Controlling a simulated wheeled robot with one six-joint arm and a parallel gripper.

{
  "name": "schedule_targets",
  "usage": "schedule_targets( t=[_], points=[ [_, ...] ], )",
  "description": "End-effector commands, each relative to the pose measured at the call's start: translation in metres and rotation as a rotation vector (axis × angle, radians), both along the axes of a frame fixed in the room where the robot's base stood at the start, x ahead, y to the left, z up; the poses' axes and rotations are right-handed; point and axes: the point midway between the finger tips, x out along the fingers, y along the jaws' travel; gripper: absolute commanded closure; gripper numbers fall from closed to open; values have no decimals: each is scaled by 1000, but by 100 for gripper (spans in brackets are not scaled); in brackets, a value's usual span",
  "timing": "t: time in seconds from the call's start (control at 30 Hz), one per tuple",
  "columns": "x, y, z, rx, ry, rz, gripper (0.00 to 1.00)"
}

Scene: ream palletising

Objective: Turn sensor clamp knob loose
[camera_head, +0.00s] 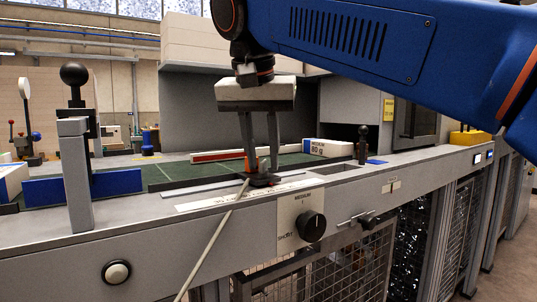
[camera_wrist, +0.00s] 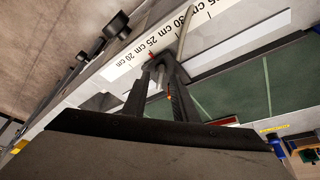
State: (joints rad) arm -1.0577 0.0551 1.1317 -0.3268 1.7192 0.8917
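My gripper (camera_head: 262,174) points down at the ruler rail, its two fingers on either side of a small gap. The tips reach a small black clamp (camera_head: 264,182) with an orange part (camera_head: 251,164) beside the left finger. A thin pale cable (camera_head: 213,240) runs from the clamp down over the front panel. In the wrist view the fingertips (camera_wrist: 159,66) come close together beside the ruler scale (camera_wrist: 150,48), with a light grey piece between the fingers. The clamp's knob cannot be made out clearly; the tips cover that spot. Whether they touch or grip it does not show.
A dark dial (camera_head: 312,226) marked MEDIUM and SHORT and a round button (camera_head: 116,271) are on the front panel. A grey post (camera_head: 76,175) stands at the left. The green bed (camera_head: 180,172) lies behind the rail, with a labelled ream (camera_head: 328,147) beyond.

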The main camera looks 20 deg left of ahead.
Motion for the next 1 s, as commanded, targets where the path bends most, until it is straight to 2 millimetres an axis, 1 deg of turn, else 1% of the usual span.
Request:
schedule_targets(
  t=[0.07, 0.1, 0.17, 0.2, 0.47, 0.67, 0.87, 1.0],
  points=[
    [0, 0, 0, 0, 0, 0, 74],
    [0, 0, 0, 0, 0, 0, 77],
    [0, 0, 0, 0, 0, 0, 91],
    [0, 0, 0, 0, 0, 0, 100],
    [0, -1, 0, 0, 0, 8, 100],
    [0, -2, 1, 0, 0, 67, 100],
    [1, -3, 1, 1, 0, 199, 100],
    [1, -4, 1, 1, -1, 324, 100]
  ],
)
